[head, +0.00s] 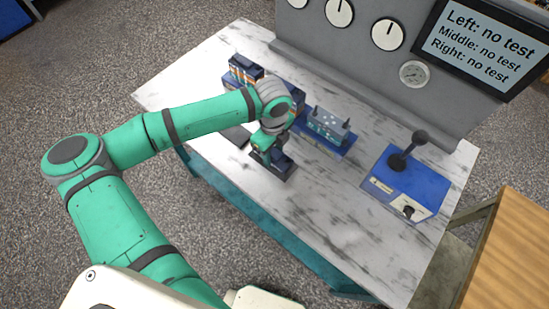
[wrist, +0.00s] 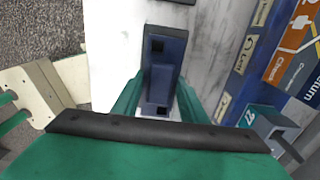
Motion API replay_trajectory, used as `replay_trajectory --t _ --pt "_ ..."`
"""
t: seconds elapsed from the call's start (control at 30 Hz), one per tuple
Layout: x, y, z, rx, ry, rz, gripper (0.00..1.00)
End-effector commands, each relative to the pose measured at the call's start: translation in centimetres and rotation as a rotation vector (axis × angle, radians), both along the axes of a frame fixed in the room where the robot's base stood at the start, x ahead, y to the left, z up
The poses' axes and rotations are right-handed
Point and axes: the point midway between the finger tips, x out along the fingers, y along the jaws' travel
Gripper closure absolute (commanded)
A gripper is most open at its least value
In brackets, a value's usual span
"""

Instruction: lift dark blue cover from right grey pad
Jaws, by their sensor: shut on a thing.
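The dark blue cover (wrist: 166,72) is a long block with square openings, and it lies between the green fingers in the wrist view. My gripper (wrist: 158,100) is shut on it. In the head view my gripper (head: 274,150) points down over the right grey pad (head: 262,163), and a bit of the cover (head: 283,163) shows beside the fingers. The cover is at the pad. I cannot tell whether it touches the pad or is slightly above it, as my gripper and the cover hide the contact.
Another dark pad (head: 237,136) lies to the left, partly under my arm. Behind stand a blue block with orange labels (head: 243,72) and a motor part on a blue base (head: 328,126). A blue lever box (head: 405,182) stands right. The front right marble top (head: 345,235) is clear.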

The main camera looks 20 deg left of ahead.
Motion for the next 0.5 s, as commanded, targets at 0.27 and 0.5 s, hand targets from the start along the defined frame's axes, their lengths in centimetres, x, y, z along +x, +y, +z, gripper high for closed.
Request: replay_trajectory --t 0.27,0.5 --pt "0.0 0.0 1.4 0.002 -0.002 0.000 1.00" --pt "0.0 0.3 2.6 0.000 -0.002 0.005 1.00"
